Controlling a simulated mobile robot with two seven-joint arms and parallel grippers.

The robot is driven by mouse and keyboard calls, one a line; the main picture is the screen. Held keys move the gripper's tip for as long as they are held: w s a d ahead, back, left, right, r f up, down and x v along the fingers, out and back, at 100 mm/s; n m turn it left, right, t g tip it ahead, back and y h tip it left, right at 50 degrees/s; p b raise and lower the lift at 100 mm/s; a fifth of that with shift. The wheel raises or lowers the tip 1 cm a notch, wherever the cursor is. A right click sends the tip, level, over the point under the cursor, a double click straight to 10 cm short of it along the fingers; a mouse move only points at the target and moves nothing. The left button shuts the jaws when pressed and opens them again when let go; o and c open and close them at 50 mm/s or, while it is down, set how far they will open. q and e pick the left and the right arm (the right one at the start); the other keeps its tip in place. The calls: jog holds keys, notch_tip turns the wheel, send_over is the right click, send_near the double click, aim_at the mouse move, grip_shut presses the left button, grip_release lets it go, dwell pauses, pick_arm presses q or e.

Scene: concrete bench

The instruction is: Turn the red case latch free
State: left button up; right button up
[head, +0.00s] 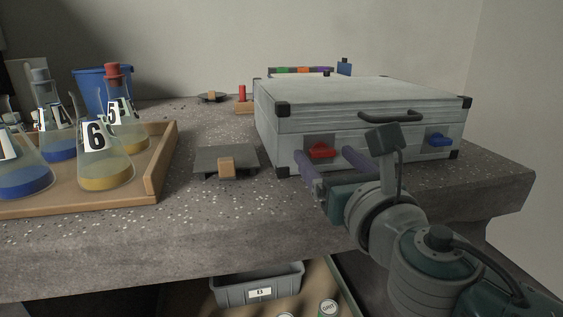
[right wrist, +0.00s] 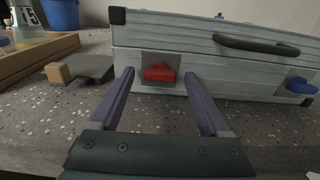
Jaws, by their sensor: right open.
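The silver case (head: 345,95) lies closed on the bench, its front facing me. The red latch (head: 320,151) is at the left of its front, and a blue latch (head: 438,140) is at the right. My right gripper (head: 325,160) is open in front of the red latch. In the right wrist view, the red latch (right wrist: 159,72) sits on a grey plate between the two purple fingers of my right gripper (right wrist: 158,95), beyond their tips as seen there. Nothing is held between the fingers. Whether a fingertip touches the case is unclear. My left gripper is out of view.
A wooden tray (head: 160,165) with several numbered flasks stands at the left. A dark plate with a wooden block (head: 226,166) lies left of the case. The case's dark handle (head: 392,116) sticks out above the latches. A grey bin (head: 255,287) is below the bench.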

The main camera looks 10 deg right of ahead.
jog(key=shift+w, duration=0.1)
grip_shut()
dwell(0.7)
